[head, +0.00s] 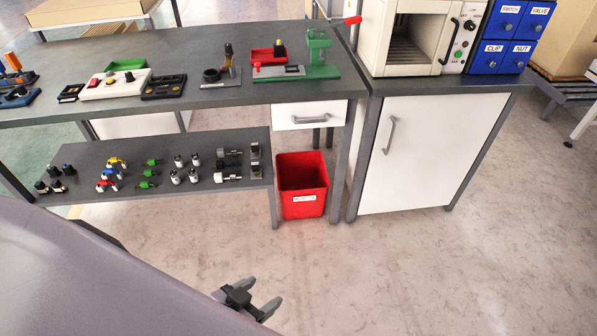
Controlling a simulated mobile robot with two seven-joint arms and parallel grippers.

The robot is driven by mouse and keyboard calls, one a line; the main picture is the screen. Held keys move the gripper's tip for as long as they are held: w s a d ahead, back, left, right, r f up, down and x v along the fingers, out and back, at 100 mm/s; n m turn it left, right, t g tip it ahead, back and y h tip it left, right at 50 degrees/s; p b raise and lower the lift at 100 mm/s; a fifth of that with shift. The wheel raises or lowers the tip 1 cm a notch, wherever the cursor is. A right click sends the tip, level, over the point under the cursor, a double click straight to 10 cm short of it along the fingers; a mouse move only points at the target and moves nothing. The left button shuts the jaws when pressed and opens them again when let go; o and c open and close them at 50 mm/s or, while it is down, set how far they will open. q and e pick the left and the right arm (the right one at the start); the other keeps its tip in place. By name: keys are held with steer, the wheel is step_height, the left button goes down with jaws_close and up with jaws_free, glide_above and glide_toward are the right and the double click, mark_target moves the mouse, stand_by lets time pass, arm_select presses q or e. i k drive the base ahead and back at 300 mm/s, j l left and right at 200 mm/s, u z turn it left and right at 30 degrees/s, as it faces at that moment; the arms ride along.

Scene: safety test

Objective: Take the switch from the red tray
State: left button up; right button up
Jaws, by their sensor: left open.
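The small red tray (260,56) sits on the grey workbench, left of a green press (319,60). A small dark piece with a yellowish top (279,48), which looks like the switch, stands at the right part of the tray; its details are too small to tell. My left gripper (265,295) is low at the bottom of the head view, over the floor. It is open with nothing between its fingers, well in front of the bench and far from the tray. My right gripper is not in view.
The workbench (215,104) holds several fixtures and a green tray (125,65). A lower shelf (140,200) carries several small parts. A red bin (302,190) stands on the floor. A white cabinet (430,150) bears an oven and blue labelled drawers (508,30). The floor in front is clear.

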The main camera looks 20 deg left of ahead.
mark_target(279, 50)
steer(key=i+j+z, duration=0.15)
steer(key=j, duration=0.35)
steer(key=i+j+z, duration=0.15)
steer(key=j, duration=0.35)
steer(key=j+z, duration=0.1)
steer(key=j, duration=0.4)
